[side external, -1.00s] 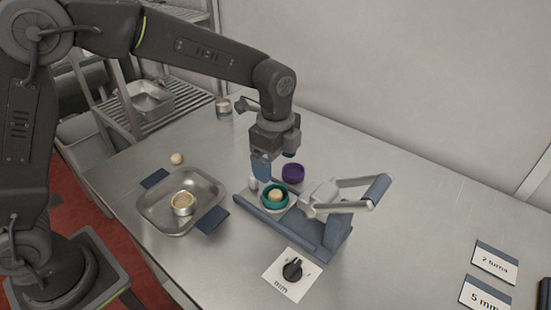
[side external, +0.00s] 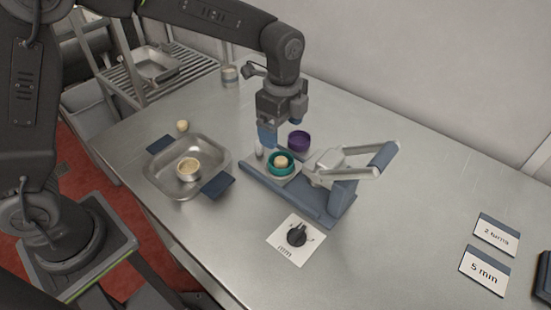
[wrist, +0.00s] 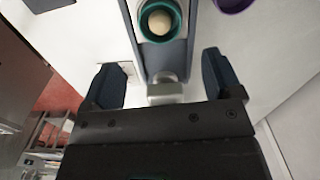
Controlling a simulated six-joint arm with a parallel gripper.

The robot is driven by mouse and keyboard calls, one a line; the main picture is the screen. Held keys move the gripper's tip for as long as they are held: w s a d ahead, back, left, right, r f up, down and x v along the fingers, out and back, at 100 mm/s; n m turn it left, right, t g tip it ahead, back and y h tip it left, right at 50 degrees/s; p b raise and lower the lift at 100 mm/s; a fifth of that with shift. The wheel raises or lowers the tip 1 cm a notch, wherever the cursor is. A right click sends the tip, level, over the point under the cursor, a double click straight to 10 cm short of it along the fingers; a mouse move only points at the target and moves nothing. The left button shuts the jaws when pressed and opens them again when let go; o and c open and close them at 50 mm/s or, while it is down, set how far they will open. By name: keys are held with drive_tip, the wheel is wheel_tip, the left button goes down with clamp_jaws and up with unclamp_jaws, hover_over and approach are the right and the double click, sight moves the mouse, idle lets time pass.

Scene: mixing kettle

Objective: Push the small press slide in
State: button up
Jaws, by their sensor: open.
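The slide sits out to the left of the press head. A light metal knob (side external: 259,151) stands at the slide's outer end. My gripper (wrist: 163,86) is open and points down at that end. In the wrist view the metal end piece (wrist: 165,90) lies between the two fingers, with gaps on both sides. Contact cannot be told.
A purple cup (side external: 299,141) stands behind the slide. A metal tray (side external: 160,178) with a round tin (side external: 188,168) is at left, and a pale ball (side external: 182,126) lies behind it. A dial card (side external: 296,238) lies in front of the press. Labelled cards (side external: 484,270) lie at right.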

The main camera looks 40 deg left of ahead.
sight(259, 145)
idle(0.4)
drive_tip(key=shift+c, duration=0.4)
drive_tip(key=a+r, duration=0.1)
drive_tip(key=a, duration=0.1)
drive_tip(key=a+r+m, duration=0.1)
drive_tip(key=a, duration=0.1)
drive_tip(key=a+r+m, duration=0.1)
drive_tip(key=a+r, duration=0.1)
drive_tip(key=shift+w+a, duration=0.1)
drive_tip(key=shift+a, duration=0.05)
drive_tip(key=c, duration=0.6)
drive_tip(key=shift+o, duration=0.2)
drive_tip(key=shift+m, duration=0.4)
drive_tip(key=f, duration=1.3)
drive_tip(key=shift+a+f, duration=0.2)
drive_tip(key=shift+f, duration=0.05)
drive_tip(key=shift+c, duration=0.5)
clamp_jaws()
drive_tip(key=shift+d, duration=0.1)
